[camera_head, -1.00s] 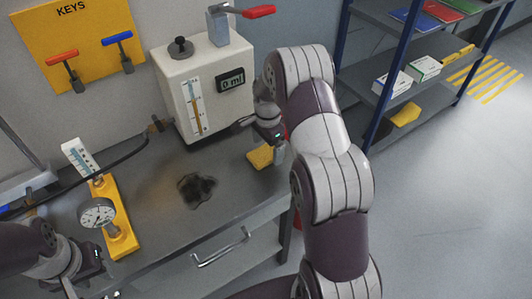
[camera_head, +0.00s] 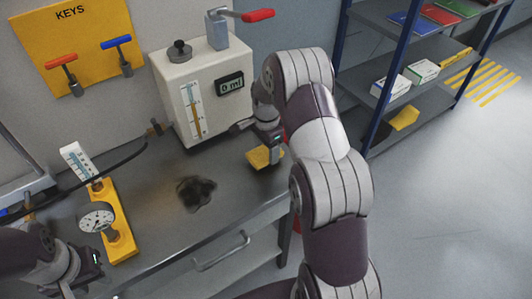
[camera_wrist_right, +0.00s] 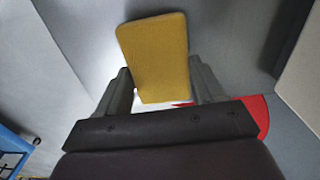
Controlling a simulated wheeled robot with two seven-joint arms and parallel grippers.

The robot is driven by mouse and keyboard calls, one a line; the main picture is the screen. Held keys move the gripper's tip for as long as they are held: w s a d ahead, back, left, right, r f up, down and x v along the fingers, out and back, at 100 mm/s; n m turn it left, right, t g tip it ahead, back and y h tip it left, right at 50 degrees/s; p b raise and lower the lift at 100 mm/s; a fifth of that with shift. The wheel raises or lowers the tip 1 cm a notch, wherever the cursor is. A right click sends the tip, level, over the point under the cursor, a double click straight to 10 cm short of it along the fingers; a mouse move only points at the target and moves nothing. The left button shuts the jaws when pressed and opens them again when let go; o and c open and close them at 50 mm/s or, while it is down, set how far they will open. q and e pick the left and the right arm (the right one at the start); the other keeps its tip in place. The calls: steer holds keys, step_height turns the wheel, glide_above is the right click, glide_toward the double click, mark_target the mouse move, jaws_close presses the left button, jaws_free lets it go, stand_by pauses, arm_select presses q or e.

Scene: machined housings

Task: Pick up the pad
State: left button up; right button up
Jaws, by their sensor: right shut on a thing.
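The yellow pad (camera_head: 261,158) is near the right end of the grey bench, in front of the white machine. My right gripper (camera_head: 270,143) is shut on it. In the right wrist view the pad (camera_wrist_right: 156,55) stands out between the two fingers, gripped at its near part. I cannot tell how far it is above the bench top. My left gripper (camera_head: 94,262) is at the lower left, in front of the bench and clear of the pad; its finger opening is too small to read.
The white machine (camera_head: 200,90) with a red lever stands behind the pad. A yellow gauge stand (camera_head: 118,235) is on the left. A shelf rack (camera_head: 372,118) is on the right, holding another yellow item (camera_head: 404,118).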

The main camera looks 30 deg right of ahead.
steer(key=r, duration=0.1)
steer(key=d+r, duration=0.1)
steer(key=r, duration=0.1)
steer(key=shift+s, duration=0.2)
steer(key=s+d+r, duration=0.3)
steer(key=d+r, duration=0.3)
steer(key=d, duration=0.4)
steer(key=shift+s+r, duration=0.2)
steer(key=shift+s, duration=0.15)
